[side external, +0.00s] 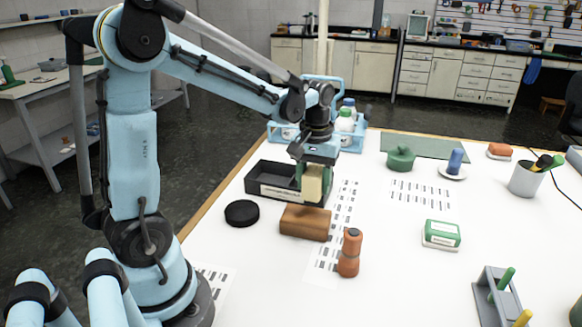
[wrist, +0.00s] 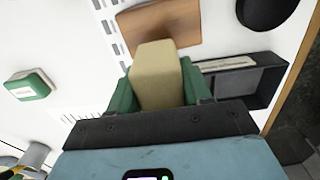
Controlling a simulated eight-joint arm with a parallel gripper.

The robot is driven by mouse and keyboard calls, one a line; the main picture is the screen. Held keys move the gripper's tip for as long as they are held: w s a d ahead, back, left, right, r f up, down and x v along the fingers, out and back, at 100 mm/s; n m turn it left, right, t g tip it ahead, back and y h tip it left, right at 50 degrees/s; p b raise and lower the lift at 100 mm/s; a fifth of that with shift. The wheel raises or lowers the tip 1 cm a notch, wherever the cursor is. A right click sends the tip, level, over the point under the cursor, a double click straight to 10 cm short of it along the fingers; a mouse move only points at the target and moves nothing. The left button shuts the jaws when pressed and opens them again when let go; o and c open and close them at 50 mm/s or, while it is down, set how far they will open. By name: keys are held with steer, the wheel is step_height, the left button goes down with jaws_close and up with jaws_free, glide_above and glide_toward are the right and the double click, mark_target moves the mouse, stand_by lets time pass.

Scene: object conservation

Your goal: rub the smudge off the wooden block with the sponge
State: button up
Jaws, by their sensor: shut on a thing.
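The wooden block (side external: 305,223) lies on the white table, in front of the dark tray. In the wrist view its brown top (wrist: 183,22) shows beyond the sponge, partly covered by it. I cannot make out a smudge on the part that shows. My gripper (side external: 314,184) is shut on the pale yellow sponge (side external: 312,183), held between green fingers. The sponge also fills the middle of the wrist view (wrist: 157,75). It hangs above the block's far right part, seemingly apart from it.
A dark open tray (side external: 262,182) with a label stands just behind the block. A black round disc (side external: 242,213) lies to the left, and an orange-brown bottle-like object (side external: 349,254) stands to the right. A green and white box (side external: 441,235) sits farther right, with clear table between.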

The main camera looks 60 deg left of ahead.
mark_target(314, 170)
steer(key=shift+r, duration=2.2)
steer(key=shift+a, duration=0.1)
steer(key=shift+n, duration=0.3)
steer(key=a+f, duration=0.2)
steer(key=a, duration=0.4)
steer(key=s+a+f, duration=0.1)
steer(key=a+f, duration=0.2)
steer(key=a, duration=0.2)
steer(key=s+a+f, duration=0.1)
steer(key=a+f, duration=0.1)
steer(key=a, duration=0.4)
steer(key=shift+a+f, duration=0.3)
steer(key=shift+a, duration=0.05)
steer(key=shift+a+f, duration=0.35)
steer(key=shift+f, duration=1.85)
steer(key=o, duration=1.1)
steer(key=shift+f, duration=0.15)
